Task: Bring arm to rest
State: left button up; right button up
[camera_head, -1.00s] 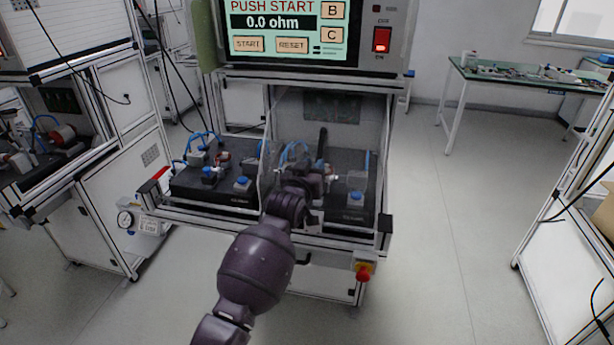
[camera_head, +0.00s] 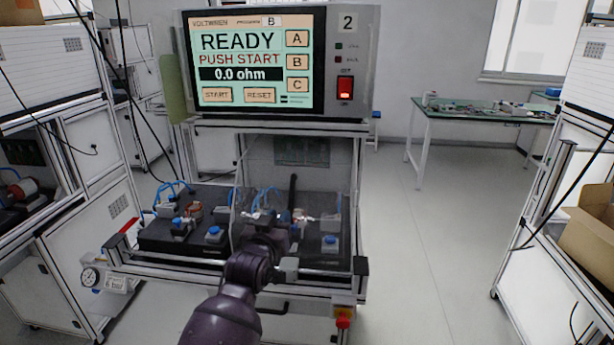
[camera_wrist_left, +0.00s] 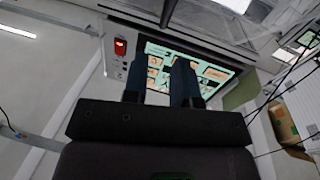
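My left arm comes in from the bottom of the head view, dark purple. Its gripper end (camera_head: 265,218) is in front of the lower bay of the test station, small and dark against the dark fixture, so its fingers are hard to make out there. In the left wrist view, the two fingers of my left gripper (camera_wrist_left: 161,60) stand apart with nothing between them. The lit screen (camera_wrist_left: 205,72) shows behind the fingers. My right gripper is in neither view.
The test station's screen (camera_head: 250,62) reads READY, PUSH START, 0.0 ohm. Black fixture plates (camera_head: 160,240) with blue tubes lie in its bay, partly behind a clear panel. A red knob (camera_head: 343,318) sits at lower right. Open floor (camera_head: 430,270) lies right, before a cardboard box (camera_head: 590,235).

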pick_arm(q)
jog(key=s+a+f+g+y, duration=0.1)
jog(key=s+a+f+g, duration=0.1)
jog(key=s+a+f, duration=0.3)
jog(key=s+a+f+g+y, duration=0.1)
jog(key=s+a+f, duration=0.4)
jog(key=s+f, duration=0.7)
jog(key=s+a+f+g+y, duration=0.1)
jog(key=s+a+f+g, duration=0.2)
jog(key=s+f, duration=0.6)
jog(key=s+a, duration=0.2)
jog(key=s, duration=0.8)
jog(key=shift+a+y, duration=0.35)
jog(key=shift+y, duration=0.05)
